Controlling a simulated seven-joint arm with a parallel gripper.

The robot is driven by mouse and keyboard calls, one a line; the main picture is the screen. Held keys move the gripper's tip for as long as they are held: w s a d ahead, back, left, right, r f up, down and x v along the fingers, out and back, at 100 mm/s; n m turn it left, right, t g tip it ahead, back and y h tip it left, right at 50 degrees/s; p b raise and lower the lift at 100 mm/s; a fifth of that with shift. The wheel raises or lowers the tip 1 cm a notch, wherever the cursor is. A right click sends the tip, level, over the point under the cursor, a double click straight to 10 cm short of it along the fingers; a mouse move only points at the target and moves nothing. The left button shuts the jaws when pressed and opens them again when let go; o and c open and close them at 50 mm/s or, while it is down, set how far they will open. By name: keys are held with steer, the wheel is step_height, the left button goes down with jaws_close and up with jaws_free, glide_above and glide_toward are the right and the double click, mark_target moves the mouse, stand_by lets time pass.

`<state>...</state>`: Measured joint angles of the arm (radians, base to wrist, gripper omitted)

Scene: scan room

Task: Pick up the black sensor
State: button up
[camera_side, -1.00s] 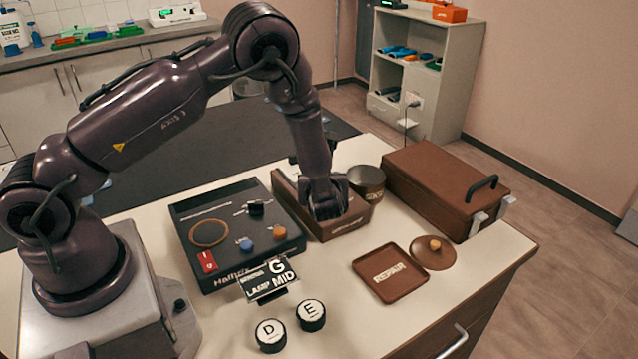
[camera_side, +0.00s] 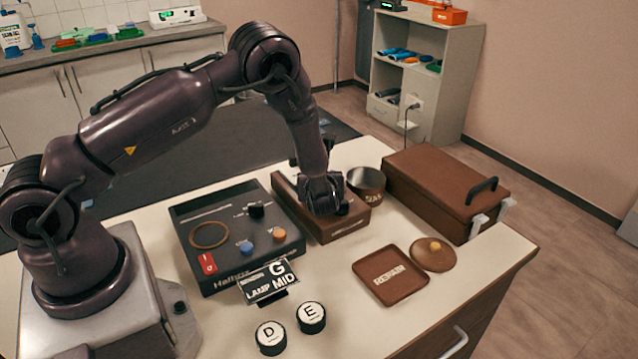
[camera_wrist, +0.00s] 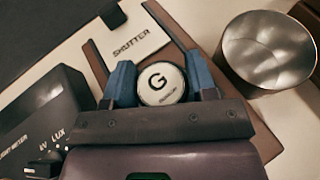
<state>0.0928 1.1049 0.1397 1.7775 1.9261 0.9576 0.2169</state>
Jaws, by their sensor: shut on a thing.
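In the wrist view, a round sensor (camera_wrist: 162,84) with a dark rim and a white top marked G sits between the two blue fingers of my gripper (camera_side: 324,196). The fingers are shut on its sides. In the side view, my gripper is at the near end of a long brown open tray (camera_side: 338,231), and the sensor is mostly hidden by it. I cannot tell whether the sensor still touches the tray floor. Two more black discs with white tops, D (camera_side: 271,336) and E (camera_side: 311,316), stand at the table's front.
A metal cup (camera_side: 366,181) stands close right of the tray. A dark meter box (camera_side: 190,235) is on the left, with a sign (camera_side: 268,283) before it. A brown case (camera_side: 440,190), a small square tray (camera_side: 390,292) and a round lid (camera_side: 434,262) lie right.

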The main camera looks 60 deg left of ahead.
steer(key=shift+r, duration=0.1)
steer(key=shift+r, duration=0.2)
steer(key=r, duration=0.3)
steer(key=shift+s+d+r, duration=0.1)
steer(key=shift+s+r, duration=0.1)
steer(key=shift+s, duration=0.1)
steer(key=s+d+r, duration=0.4)
steer(key=s+r, duration=0.5)
steer(key=s, duration=0.3)
steer(key=shift+s, duration=0.4)
